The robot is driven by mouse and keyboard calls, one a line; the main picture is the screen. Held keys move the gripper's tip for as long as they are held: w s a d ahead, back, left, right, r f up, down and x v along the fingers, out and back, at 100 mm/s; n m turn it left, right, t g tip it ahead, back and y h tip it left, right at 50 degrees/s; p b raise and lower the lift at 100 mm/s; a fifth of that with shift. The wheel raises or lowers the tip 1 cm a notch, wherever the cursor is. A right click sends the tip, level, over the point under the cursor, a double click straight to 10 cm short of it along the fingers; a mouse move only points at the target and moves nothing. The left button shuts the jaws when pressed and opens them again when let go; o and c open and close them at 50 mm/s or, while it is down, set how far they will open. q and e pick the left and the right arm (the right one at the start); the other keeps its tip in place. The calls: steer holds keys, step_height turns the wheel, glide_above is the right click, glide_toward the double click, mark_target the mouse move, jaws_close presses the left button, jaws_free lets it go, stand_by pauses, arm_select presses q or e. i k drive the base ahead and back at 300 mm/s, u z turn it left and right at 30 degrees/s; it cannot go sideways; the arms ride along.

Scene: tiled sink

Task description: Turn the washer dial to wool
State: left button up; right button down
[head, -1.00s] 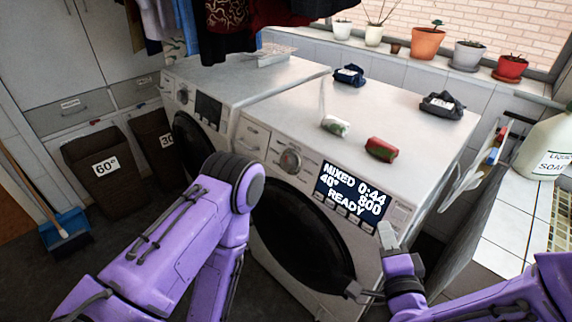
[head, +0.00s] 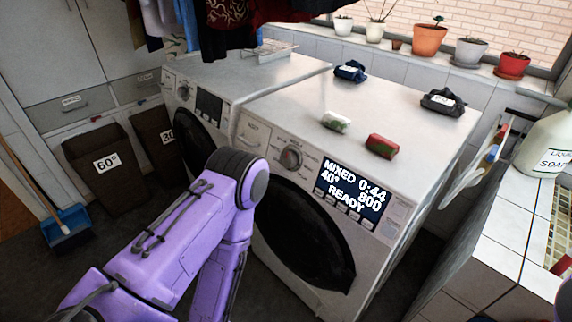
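The washer dial (head: 291,157) is a round silver knob on the front panel of the nearer white washing machine (head: 330,100). The lit display (head: 350,190) to its right reads MIXED, 0:44, 40°, 800, READY. The small print around the dial is too small to read. The round dark door (head: 300,235) below looks closed. My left arm stands in front of the machine's left side, but its gripper is out of view. My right gripper is out of view too; only a sliver of purple shows at the right edge.
Several small folded bundles, including a red one (head: 382,146), lie on the machine top. A second washer (head: 215,85) stands to the left. A white counter (head: 500,235) with a soap jug (head: 548,148) is at right. The space before the dial is clear.

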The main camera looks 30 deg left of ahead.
mark_target(288, 158)
steer(key=z, duration=1)
steer(key=k, duration=0.65)
steer(key=u, duration=1.05)
steer(key=i, duration=0.5)
steer(key=u, duration=0.05)
